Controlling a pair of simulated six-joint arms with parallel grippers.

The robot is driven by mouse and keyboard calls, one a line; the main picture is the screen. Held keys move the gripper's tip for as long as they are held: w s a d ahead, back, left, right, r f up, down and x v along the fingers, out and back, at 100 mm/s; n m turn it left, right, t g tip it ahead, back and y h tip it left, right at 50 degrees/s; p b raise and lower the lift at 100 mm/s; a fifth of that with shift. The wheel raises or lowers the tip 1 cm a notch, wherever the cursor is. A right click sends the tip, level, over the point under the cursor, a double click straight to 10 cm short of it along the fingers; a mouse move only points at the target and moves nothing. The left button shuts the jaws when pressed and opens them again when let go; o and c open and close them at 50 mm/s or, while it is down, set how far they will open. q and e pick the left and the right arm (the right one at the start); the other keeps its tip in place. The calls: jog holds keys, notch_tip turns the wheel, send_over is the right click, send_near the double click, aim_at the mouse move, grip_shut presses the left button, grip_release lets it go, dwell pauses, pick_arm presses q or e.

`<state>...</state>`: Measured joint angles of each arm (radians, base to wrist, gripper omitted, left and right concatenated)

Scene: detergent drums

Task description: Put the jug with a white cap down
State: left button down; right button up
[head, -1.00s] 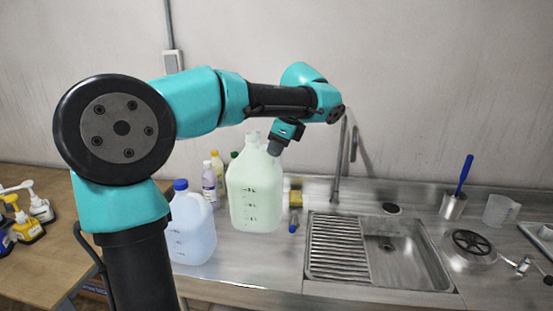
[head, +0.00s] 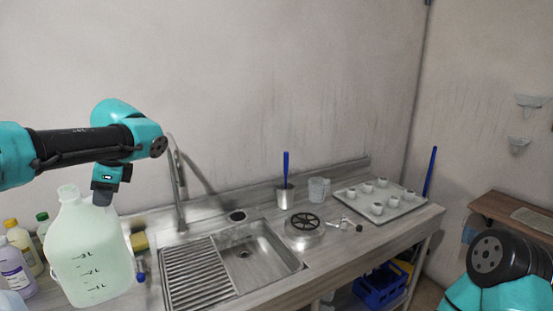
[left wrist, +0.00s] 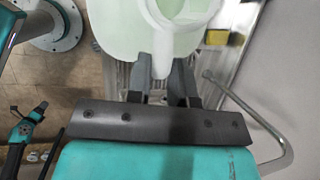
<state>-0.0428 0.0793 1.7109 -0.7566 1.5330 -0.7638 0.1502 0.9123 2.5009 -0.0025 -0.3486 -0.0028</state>
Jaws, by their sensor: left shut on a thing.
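The jug with a white cap (head: 90,255) is a translucent pale-green container with litre marks, upright at the lower left of the head view. My left gripper (head: 102,196) hangs beside its top and is shut on its handle. The left wrist view shows the jug's handle (left wrist: 158,62) between the two fingers. The jug's body overlaps the counter left of the sink; whether its base touches the counter cannot be told. My right gripper is not in view; only part of my right arm shows at the lower right.
A sink (head: 245,255) with a ribbed drainer (head: 197,275) is right of the jug. A faucet (head: 178,190), a yellow sponge (head: 139,242) and bottles (head: 14,265) stand near it. Further right are a steel cup (head: 285,196), a measuring cup (head: 318,190) and a tray (head: 352,207).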

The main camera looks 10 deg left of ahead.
pick_arm(q)
jog(key=w+d+f+n+g, duration=0.1)
jog(key=w+d+f+n, duration=0.3)
jog(key=d, duration=0.6)
jog(key=w+d+f+n+g, duration=0.1)
jog(key=w+d+f, duration=0.4)
jog(key=d, duration=0.5)
jog(key=d+f+n+h, duration=0.1)
jog(key=d+f+n, duration=0.1)
jog(key=d, duration=0.8)
jog(key=w+d+f+n+g+h, duration=0.1)
jog(key=d+f+n, duration=0.2)
jog(key=d, duration=0.7)
notch_tip(320, 180, down, 2)
jog(key=shift+w+d+f, duration=0.15)
jog(key=shift+w+f, duration=0.1)
jog(key=shift+w, duration=0.05)
jog(key=d+m+t+y, duration=0.1)
jog(key=d+m, duration=0.6)
jog(key=d, duration=2)
jog(key=shift+d+m+t+y, duration=0.3)
jog(key=shift+m+t+y, duration=0.1)
jog(key=shift+t, duration=0.1)
